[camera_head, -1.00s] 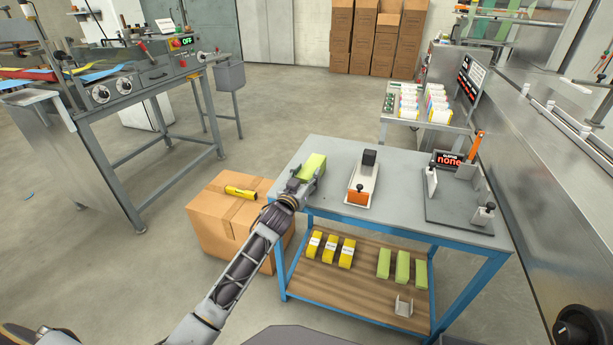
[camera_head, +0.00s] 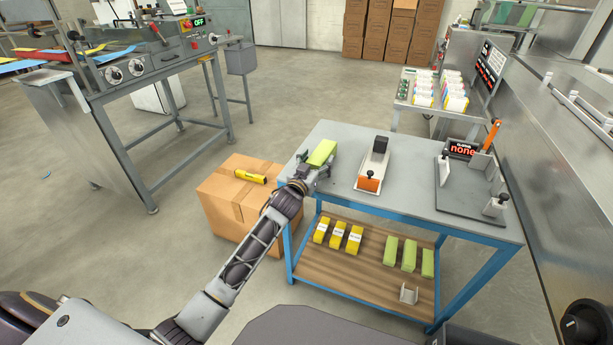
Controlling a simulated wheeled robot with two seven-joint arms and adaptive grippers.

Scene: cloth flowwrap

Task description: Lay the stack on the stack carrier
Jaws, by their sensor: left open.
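A light green block-like stack (camera_head: 321,152) lies near the left end of the grey worktable (camera_head: 405,205). My left gripper (camera_head: 315,174) is open just in front of the stack's near end; whether it touches is too small to tell. Which item is the stack carrier is not clear. A pale, narrow device with a dark block and an orange front (camera_head: 373,165) stands mid-table. A small U-shaped grey bracket (camera_head: 409,294) sits on the lower shelf. My right gripper is not in view.
A dark fixture plate (camera_head: 465,193) with upright posts and a "none" sign stands at the table's right. Several yellow (camera_head: 338,235) and green (camera_head: 409,256) packs lie on the wooden shelf. A cardboard box (camera_head: 225,205) carrying a yellow item stands left of the table.

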